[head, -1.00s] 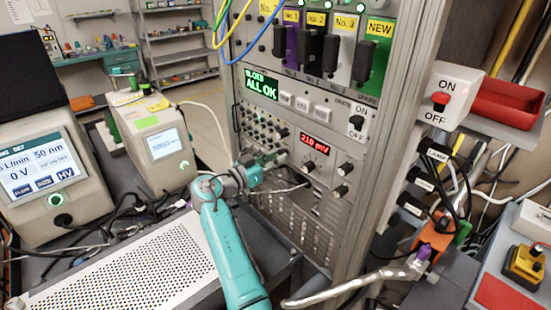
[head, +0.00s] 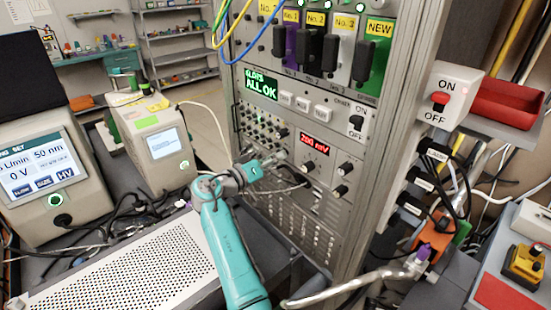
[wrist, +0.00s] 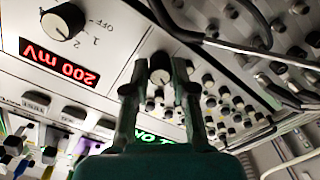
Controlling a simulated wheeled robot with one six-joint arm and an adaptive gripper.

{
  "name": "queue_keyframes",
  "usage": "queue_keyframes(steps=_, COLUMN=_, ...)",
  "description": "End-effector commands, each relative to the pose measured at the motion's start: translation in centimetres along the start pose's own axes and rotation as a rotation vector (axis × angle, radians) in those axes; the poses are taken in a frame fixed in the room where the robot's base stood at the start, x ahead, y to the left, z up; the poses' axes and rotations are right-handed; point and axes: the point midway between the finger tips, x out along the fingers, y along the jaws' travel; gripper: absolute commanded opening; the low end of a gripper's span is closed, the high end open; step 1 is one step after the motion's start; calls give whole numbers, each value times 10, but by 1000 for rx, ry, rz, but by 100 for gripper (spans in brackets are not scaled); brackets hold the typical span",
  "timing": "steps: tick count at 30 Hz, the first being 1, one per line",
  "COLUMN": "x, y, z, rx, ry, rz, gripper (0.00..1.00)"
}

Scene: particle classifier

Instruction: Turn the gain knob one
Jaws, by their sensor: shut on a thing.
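My gripper (wrist: 158,76) is closed around a small round knob (wrist: 160,66) with a pale face and a dark rim, on the rack's light panel in the wrist view. One finger is on each side of it. I cannot read its label. In the head view my gripper (head: 270,163) reaches the panel left of the red display (head: 314,142), and its fingers hide most of the held knob. The display reads 200 mV; it also shows, upside down, in the wrist view (wrist: 58,60). A larger dark knob (wrist: 62,21) marked OFF, 1, 2 is beside it.
Many small knobs and sockets (wrist: 225,102) crowd close beside my gripper. A green display (head: 262,84) reads ALL OK. Cables cross near the rack. A perforated metal box (head: 120,275) lies below my arm, and a white ON/OFF switch box (head: 455,85) is at the right.

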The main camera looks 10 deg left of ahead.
Motion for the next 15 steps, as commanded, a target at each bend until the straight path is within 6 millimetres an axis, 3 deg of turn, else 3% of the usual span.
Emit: queue_keyframes(steps=15, x=0, y=0, z=-1, rx=-36, ry=2, rz=-2, gripper=0)
